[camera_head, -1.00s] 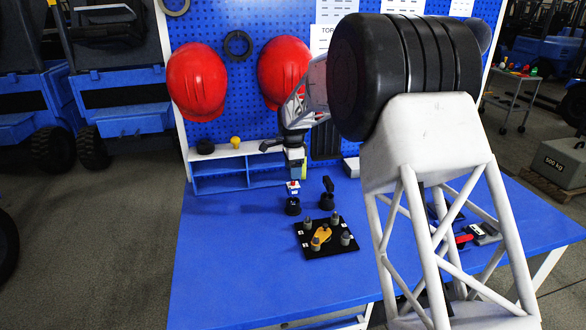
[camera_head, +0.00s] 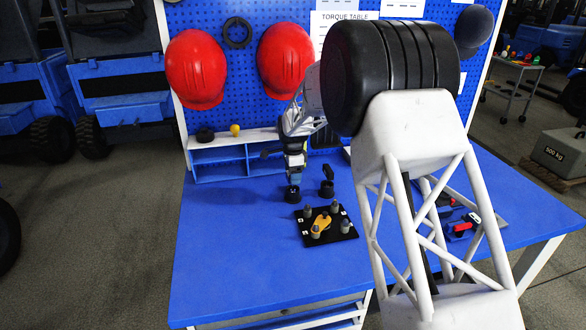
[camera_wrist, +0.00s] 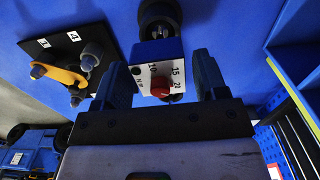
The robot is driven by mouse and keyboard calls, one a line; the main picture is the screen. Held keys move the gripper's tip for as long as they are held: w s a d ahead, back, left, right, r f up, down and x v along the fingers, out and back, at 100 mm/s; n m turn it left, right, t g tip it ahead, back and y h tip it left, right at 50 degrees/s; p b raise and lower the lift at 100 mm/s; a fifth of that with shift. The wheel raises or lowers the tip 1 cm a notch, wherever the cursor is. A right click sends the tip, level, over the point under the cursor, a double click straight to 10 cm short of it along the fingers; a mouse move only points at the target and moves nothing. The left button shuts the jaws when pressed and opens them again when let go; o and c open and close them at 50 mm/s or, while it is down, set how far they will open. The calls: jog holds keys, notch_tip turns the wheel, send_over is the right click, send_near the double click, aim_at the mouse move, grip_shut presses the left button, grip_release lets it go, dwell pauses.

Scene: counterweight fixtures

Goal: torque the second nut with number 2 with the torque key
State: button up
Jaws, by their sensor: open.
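The torque key (camera_wrist: 157,77) has a white face with 10, 15 and 20 marks and a red dial. It stands in a black round holder (camera_head: 293,194). My gripper (camera_wrist: 162,72) is open, with one finger on each side of the key; contact is not clear. In the head view my gripper (camera_head: 294,175) is right above the holder and hides much of the key. The black plate (camera_head: 337,239) carries several grey nuts and an orange-yellow part (camera_head: 320,224). Its white number labels are too small in the head view to tell which nut is number 2.
A second black holder (camera_head: 327,188) stands just right of the first. A blue-and-white shelf (camera_head: 220,169) is behind. The table's left front is clear.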

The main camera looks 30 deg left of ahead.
jog(key=shift+f, duration=0.8)
jog(key=c, duration=0.9)
jog(key=shift+c, duration=0.2)
